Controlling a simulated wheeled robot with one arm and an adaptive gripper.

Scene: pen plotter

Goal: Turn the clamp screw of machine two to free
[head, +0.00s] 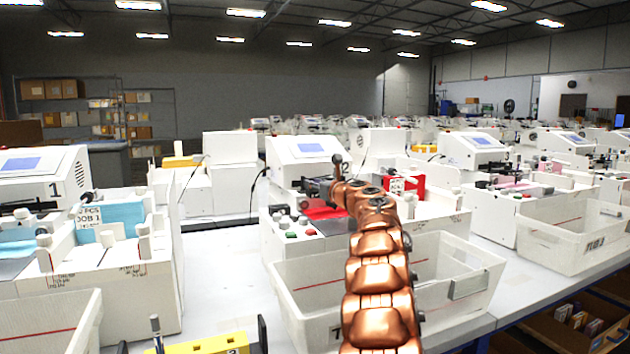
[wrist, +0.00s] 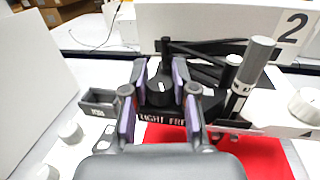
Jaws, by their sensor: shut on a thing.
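Machine two (head: 308,149) is a white plotter with a blue screen at the middle of the head view, partly hidden behind my copper arm. In the wrist view its white panel (wrist: 265,22) bears a 2. The clamp screw (wrist: 160,92) is a black round knob with a short white mark on top, above a black label (wrist: 170,133) with TIGHT at left and FREE at right, partly covered. My gripper (wrist: 160,74) is shut on the clamp screw, one finger on each side. The exact angle of the mark is hard to read. The gripper is small in the head view (head: 338,170).
A grey-topped post (wrist: 258,60) and a shorter post (wrist: 230,66) stand right of the knob. Red material (wrist: 250,155) lies below. A white bin (head: 460,262) stands in front of machine two. Machine one (head: 50,180) is at left, with clear white table between.

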